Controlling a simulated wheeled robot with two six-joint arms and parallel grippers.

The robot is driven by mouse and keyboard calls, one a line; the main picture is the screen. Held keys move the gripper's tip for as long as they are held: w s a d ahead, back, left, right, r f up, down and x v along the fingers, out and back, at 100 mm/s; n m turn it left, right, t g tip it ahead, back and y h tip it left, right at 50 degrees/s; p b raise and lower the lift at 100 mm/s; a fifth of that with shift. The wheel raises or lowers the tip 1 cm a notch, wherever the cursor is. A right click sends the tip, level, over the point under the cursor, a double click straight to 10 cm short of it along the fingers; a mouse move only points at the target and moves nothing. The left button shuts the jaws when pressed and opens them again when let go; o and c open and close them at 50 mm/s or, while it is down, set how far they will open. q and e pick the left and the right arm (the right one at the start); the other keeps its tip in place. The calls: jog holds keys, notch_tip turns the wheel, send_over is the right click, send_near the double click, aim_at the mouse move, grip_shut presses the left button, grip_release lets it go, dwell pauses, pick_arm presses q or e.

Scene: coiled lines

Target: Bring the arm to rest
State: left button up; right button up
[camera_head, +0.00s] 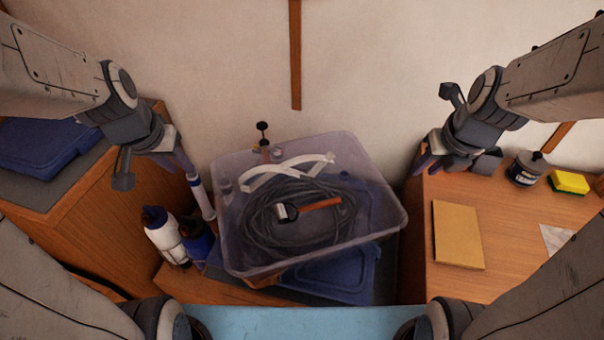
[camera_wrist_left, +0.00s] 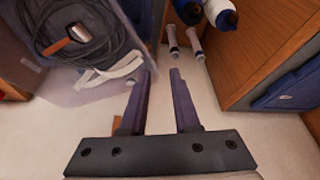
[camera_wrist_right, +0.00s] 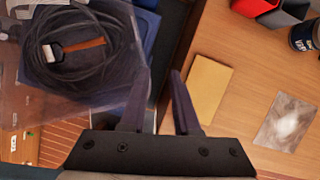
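My left gripper (camera_head: 184,160) hangs in the air at the upper left of the head view, left of the clear bin. In the left wrist view its two fingers (camera_wrist_left: 161,72) stand apart with nothing between them. My right gripper (camera_head: 428,160) hangs at the upper right, near the left edge of the right-hand desk. In the right wrist view its fingers (camera_wrist_right: 159,72) are also apart and empty. The clear plastic bin (camera_head: 392,212) holds a coiled dark cable (camera_head: 262,232), a tool with an orange handle (camera_head: 322,203) and a white strip (camera_head: 262,176).
The right desk (camera_head: 520,215) bears a tan notebook (camera_head: 458,235), a dark jar (camera_head: 526,168) and a yellow sponge (camera_head: 569,182). White-and-blue bottles (camera_head: 165,238) stand left of the bin. A wooden cabinet (camera_head: 95,225) with a blue item (camera_head: 40,150) on top is at left.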

jog(key=shift+s+r, duration=0.2)
jog(key=shift+r, duration=0.2)
